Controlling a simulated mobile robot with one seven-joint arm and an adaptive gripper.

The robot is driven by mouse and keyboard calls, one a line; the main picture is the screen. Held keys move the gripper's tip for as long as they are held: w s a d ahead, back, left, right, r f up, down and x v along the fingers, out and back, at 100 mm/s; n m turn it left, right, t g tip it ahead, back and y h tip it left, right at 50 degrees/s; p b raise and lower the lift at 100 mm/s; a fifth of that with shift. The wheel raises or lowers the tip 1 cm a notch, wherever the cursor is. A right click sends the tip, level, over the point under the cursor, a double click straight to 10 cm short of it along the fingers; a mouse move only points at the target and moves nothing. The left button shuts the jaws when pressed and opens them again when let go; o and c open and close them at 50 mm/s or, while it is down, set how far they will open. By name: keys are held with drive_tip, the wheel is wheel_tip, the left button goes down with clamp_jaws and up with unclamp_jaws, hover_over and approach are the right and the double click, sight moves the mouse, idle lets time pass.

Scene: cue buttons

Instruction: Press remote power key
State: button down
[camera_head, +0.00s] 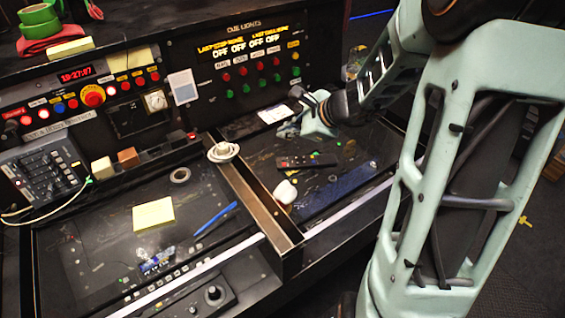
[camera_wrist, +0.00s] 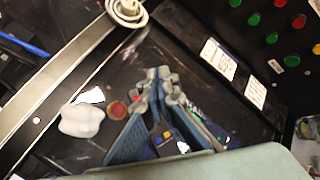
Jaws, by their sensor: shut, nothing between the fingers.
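The dark remote (camera_head: 307,161) lies on the black desk panel, right of the metal divider. Its left end shows a small red spot.
A white rounded object (camera_head: 286,192) lies in front of the remote, near the divider (camera_head: 252,190). A white cup on a saucer (camera_head: 223,151) stands at the divider's far end. Cue buttons (camera_head: 245,70) line the upright panel behind. Paper labels (camera_head: 273,114) lie near the gripper.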

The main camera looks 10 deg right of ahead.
drive_tip(key=b, duration=0.6)
hover_over(284, 164)
drive_tip(key=f, duration=0.7)
drive_tip(key=shift+s+d+f, duration=0.15)
drive_tip(key=shift+s+f, duration=0.1)
drive_tip(key=shift+s, duration=0.05)
drive_tip(key=shift+f+b, duration=0.7)
drive_tip(key=shift+b, duration=0.3)
drive_tip(key=shift+f, duration=0.1)
drive_tip(key=shift+f+b, duration=0.25)
drive_tip(key=shift+b, duration=0.25)
drive_tip(key=shift+f+b, duration=0.3)
drive_tip(key=shift+b, duration=0.05)
drive_tip(key=shift+r, duration=0.15)
drive_tip(key=shift+r+p, duration=0.5)
drive_tip(key=shift+r, duration=0.1)
